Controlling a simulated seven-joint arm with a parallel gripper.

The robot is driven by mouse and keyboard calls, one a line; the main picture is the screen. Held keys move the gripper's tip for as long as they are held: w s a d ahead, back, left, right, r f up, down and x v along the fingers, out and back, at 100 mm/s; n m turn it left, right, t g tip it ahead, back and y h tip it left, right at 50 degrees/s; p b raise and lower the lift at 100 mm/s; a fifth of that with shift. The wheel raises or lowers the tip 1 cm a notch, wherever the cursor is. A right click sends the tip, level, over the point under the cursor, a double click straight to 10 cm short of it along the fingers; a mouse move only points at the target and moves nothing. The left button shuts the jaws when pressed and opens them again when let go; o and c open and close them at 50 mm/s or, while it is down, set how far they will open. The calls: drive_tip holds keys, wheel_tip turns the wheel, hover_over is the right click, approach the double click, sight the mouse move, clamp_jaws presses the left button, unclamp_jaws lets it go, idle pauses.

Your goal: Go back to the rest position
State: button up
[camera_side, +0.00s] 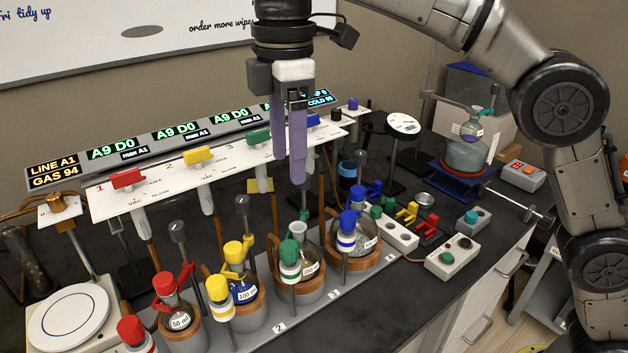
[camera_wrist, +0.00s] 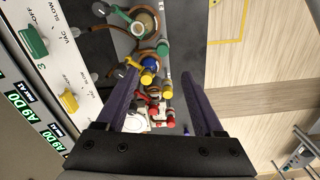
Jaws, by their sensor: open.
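My gripper (camera_side: 288,166) hangs pointing down in the upper middle of the side view, in front of the valve panel and above the bench. Its two purple fingers stand apart with nothing between them. In the wrist view my gripper (camera_wrist: 163,76) also shows open and empty. The fingers look clear of the flasks below in the side view, though the exact height is hard to tell.
A white valve panel (camera_side: 225,166) with coloured handles stands behind. Flasks with red, yellow (camera_side: 240,289), green and blue caps sit in brown-ringed holders along the front. A balance (camera_side: 68,318) is at left. A round-bottom flask (camera_side: 466,152) stands on a blue stand at right.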

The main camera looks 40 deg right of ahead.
drive_tip(key=s+d+r+m+t, duration=0.15)
drive_tip(key=s+d+r, duration=0.25)
drive_tip(key=d+r, duration=0.45)
drive_tip(key=s+d+f+m+t, duration=0.1)
drive_tip(key=s+d+f+m, duration=0.25)
drive_tip(key=s+d, duration=0.65)
drive_tip(key=s+d+f+m+t, duration=0.1)
drive_tip(key=s+d+f+m, duration=0.2)
drive_tip(key=f, duration=0.6)
drive_tip(key=s+d+f+m+t, duration=0.2)
drive_tip(key=s+f+m, duration=0.4)
drive_tip(key=f, duration=0.3)
drive_tip(key=shift+d+f+m, duration=0.35)
drive_tip(key=shift+d+m, duration=0.25)
drive_tip(key=shift+m, duration=0.2)
